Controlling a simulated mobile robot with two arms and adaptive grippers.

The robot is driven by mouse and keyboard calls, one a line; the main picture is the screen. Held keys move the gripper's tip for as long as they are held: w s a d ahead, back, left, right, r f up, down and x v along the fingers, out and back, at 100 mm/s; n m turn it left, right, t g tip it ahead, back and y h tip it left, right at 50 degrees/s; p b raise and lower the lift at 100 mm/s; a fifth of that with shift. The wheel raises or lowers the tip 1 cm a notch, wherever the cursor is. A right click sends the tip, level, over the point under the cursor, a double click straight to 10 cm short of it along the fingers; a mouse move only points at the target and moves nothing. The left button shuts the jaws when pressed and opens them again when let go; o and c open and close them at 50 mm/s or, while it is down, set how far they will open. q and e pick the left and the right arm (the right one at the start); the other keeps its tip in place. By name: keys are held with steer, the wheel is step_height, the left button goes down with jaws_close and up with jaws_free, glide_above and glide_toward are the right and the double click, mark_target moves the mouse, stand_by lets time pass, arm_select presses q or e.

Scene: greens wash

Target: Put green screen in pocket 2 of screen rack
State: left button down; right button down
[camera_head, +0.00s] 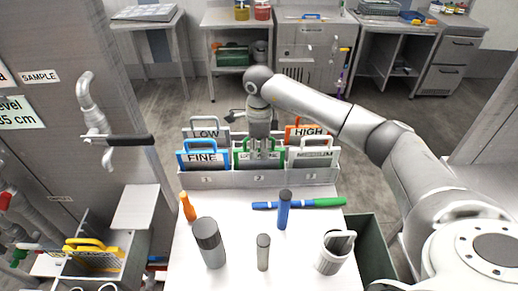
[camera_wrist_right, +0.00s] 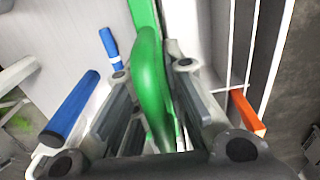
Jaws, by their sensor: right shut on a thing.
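The green screen (camera_head: 237,158) stands upright at the middle of the grey screen rack (camera_head: 225,181), behind the front label 2. Its lower edge is hidden by the rack's front wall, so I cannot tell how deep it sits. My right gripper (camera_head: 258,150) reaches down from above and is shut on the green screen's handle. In the right wrist view the green handle (camera_wrist_right: 152,80) lies between the fingers. The gripper covers part of the screen's label. My left gripper is not in view.
The blue FINE screen (camera_head: 202,157) stands left of the green one and a grey screen (camera_head: 313,156) stands right. Behind are the LOW screen (camera_head: 206,133) and orange HIGH screen (camera_head: 306,131).

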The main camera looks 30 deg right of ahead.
steer(key=c, duration=1.5)
jaws_free()
steer(key=shift+f, duration=0.1)
steer(key=shift+r, duration=0.25)
step_height(320, 180, up, 10)
steer(key=b, duration=0.3)
steer(key=shift+r, duration=0.2)
steer(key=shift+r+b, duration=0.35)
steer(key=shift+r, duration=0.35)
steer(key=shift+f, duration=0.1)
